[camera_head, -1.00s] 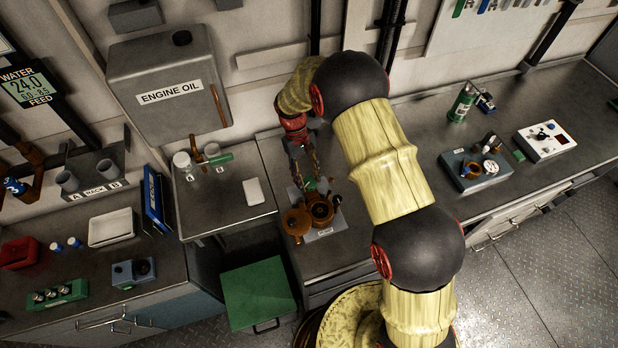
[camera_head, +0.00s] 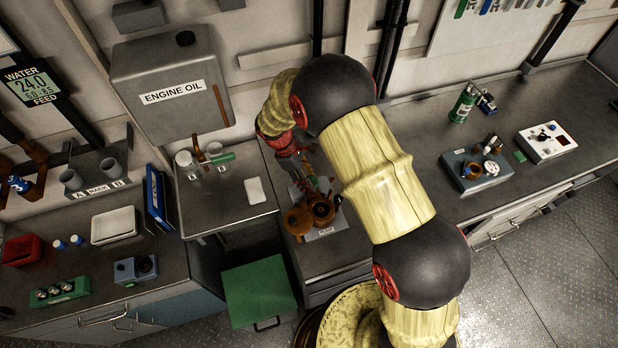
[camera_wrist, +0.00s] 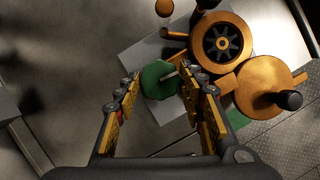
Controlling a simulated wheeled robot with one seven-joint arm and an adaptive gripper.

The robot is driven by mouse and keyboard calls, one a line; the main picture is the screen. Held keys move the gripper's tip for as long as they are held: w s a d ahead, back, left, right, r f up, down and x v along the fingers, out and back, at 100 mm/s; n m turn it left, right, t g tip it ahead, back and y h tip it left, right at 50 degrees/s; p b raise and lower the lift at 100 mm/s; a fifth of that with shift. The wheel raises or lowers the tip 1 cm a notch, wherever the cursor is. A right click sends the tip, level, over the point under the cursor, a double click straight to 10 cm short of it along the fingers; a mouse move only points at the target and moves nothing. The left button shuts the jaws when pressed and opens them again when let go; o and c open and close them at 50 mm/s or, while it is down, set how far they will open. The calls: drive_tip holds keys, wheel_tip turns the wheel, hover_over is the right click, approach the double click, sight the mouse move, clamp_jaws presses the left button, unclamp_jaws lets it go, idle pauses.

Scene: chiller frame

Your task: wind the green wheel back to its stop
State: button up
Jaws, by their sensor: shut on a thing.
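The green wheel (camera_wrist: 158,80) shows in the wrist view as a small rounded disc with a pale pin at its side. It sits between the fingertips of my gripper (camera_wrist: 161,86), which is shut on it. The wheel is beside an orange-brown pump-like device (camera_wrist: 222,43) with a dark spoked rotor in its round opening. In the head view my gripper (camera_head: 311,178) reaches down at the back of this device (camera_head: 321,209). The wheel is mostly hidden there by my fingers.
An orange round cover (camera_wrist: 262,84) with a black knob lies at the device's side. The pale base plate (camera_head: 326,232) rests on the middle bench. A green stool (camera_head: 257,292) stands in front.

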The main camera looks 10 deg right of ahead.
drive_tip(key=shift+n+t, duration=0.3)
drive_tip(key=shift+n, duration=0.3)
drive_tip(key=o, duration=1.1)
drive_tip(key=shift+o, duration=0.4)
drive_tip(key=shift+r, duration=0.1)
drive_tip(key=v, duration=1.1)
drive_tip(key=shift+a+r, duration=0.2)
drive_tip(key=shift+r, duration=0.15)
